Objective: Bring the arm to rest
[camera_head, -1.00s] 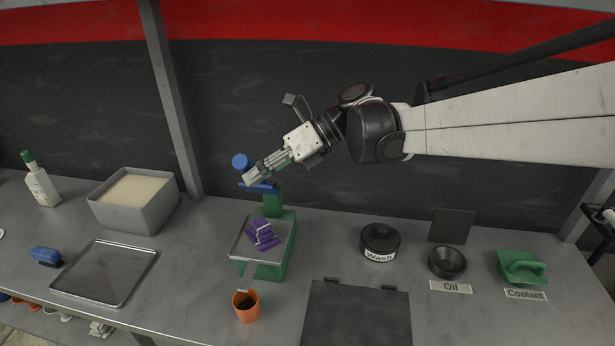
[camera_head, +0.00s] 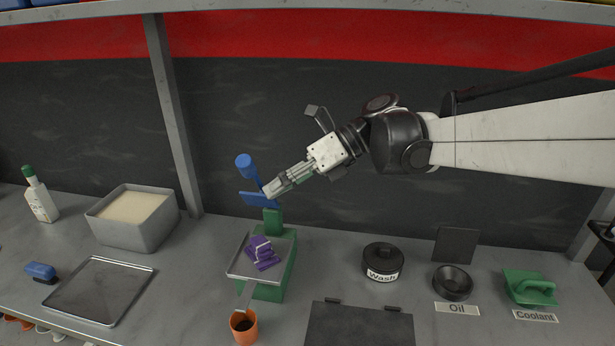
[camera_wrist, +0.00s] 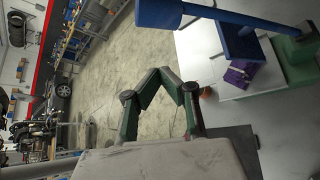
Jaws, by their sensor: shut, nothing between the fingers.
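My gripper (camera_head: 268,191) hangs above the back of the bench, its fingers pointing down and left. It is shut and empty; its green-edged fingers (camera_wrist: 168,76) meet in the wrist view. In the head view its tips overlap a blue lever (camera_head: 258,199) with a round blue knob (camera_head: 243,160). In the wrist view the blue knob (camera_wrist: 157,13) lies beyond the tips, with a visible gap. The lever tops a green stand (camera_head: 275,282) that carries a metal tray (camera_head: 240,264) with purple pieces (camera_head: 263,254).
An orange cup (camera_head: 244,327) stands in front of the stand. A grey bin (camera_head: 133,236), flat tray (camera_head: 95,293), bottle (camera_head: 39,198) and blue brush (camera_head: 41,271) are left. Wash (camera_head: 384,258), Oil (camera_head: 453,281) and Coolant (camera_head: 530,284) containers are right. Air around my arm is clear.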

